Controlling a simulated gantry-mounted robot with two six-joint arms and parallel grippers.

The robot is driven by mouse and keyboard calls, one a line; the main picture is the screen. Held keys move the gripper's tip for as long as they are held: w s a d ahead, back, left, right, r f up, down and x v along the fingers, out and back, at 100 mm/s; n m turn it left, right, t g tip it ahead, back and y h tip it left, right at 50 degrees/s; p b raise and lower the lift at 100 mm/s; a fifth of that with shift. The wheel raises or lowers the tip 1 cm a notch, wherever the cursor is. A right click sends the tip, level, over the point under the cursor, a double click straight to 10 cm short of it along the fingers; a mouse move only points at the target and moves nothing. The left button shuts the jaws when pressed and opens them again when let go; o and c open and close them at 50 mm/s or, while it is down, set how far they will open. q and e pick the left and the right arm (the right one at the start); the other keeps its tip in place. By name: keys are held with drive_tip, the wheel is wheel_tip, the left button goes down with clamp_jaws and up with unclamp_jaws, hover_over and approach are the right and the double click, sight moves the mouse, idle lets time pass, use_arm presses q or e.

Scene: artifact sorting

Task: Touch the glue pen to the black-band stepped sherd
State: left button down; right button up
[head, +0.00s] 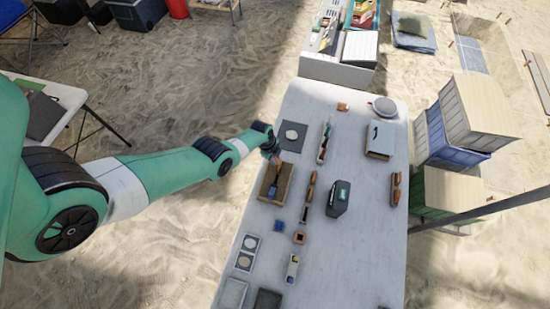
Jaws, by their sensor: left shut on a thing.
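My left gripper (273,156) reaches in from the left over the white table, just past the far end of a brown tray. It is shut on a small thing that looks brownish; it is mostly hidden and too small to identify. In the brown tray (264,196) lies a piece with a blue part (271,193). I cannot pick out the glue pen for sure. A small orange-brown piece (342,107) lies near the far edge, and a square orange-brown one (299,238) lies nearer. I cannot tell which is the black-band stepped sherd. My right gripper is out of view.
The white table (350,250) also carries a dark case (338,199), a book-like box (380,139), a round grey dish (384,106), wooden-handled tools (308,195) and a dark mat with a pale disc (291,136). Stacked crates (455,130) stand to the right. The table's near right is mostly clear.

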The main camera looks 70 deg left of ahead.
use_arm(q)
drive_tip(key=shift+s+b+x, duration=0.25)
drive_tip(key=shift+b+x, duration=0.75)
drive_tip(key=shift+x, duration=0.15)
drive_tip(key=shift+s+b+x, duration=0.25)
drive_tip(key=shift+b+x, duration=0.75)
drive_tip(key=shift+x, duration=0.15)
drive_tip(key=shift+f+b, duration=0.65)
drive_tip(key=shift+f, duration=0.1)
idle(0.4)
drive_tip(key=p+v, duration=0.2)
drive_tip(key=w+p+v, duration=0.1)
drive_tip(key=p+v, duration=0.5)
drive_tip(key=shift+w+d+r, duration=0.1)
drive_tip(key=shift+w+r, duration=0.1)
drive_tip(key=shift+w, duration=0.15)
drive_tip(key=shift+f, duration=0.1)
idle(0.4)
